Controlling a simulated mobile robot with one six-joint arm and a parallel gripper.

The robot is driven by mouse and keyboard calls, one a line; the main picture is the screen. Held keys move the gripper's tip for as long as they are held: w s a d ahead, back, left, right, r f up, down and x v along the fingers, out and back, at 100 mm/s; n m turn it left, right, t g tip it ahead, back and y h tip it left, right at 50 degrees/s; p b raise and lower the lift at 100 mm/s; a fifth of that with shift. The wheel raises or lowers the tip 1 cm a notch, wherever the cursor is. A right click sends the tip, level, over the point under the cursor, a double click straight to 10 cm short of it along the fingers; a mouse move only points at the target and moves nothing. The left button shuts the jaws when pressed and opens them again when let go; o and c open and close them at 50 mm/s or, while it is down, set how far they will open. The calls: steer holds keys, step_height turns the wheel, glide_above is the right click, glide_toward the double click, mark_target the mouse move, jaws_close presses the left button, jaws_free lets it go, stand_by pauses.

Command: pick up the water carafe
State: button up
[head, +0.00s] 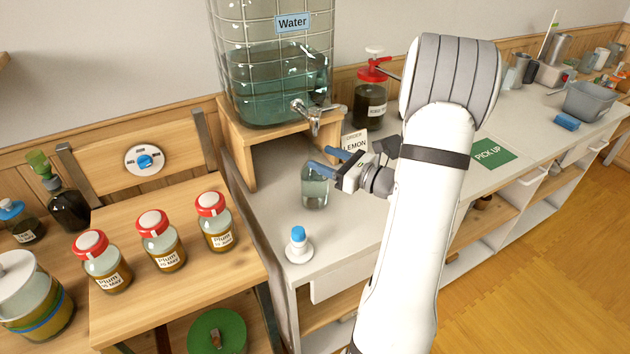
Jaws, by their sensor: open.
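The water carafe (315,192) is a clear glass vessel with clear liquid in it. It stands upright on the white counter, below and in front of the big water jar's tap. My gripper (319,160) is open at the carafe's top, its two blue-tipped fingers pointing left. The fingers hide the carafe's upper part, so I cannot tell whether its neck lies between them.
The water jar (275,85) stands on a wooden stand (240,155), its metal tap (315,118) close above the gripper. A blue-topped stopper (298,240) sits in front. A lemon card (355,142) and red-pump bottle (370,100) stand behind.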

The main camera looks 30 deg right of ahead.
mark_target(311, 149)
steer(key=x, duration=0.1)
steer(key=p+x, duration=0.1)
steer(key=x, duration=0.2)
steer(key=shift+w+r, duration=0.3)
steer(key=shift+r, duration=0.1)
steer(key=shift+w+a+p, duration=0.3)
steer(key=shift+w, duration=0.25)
steer(key=shift+c, duration=0.5)
jaws_close()
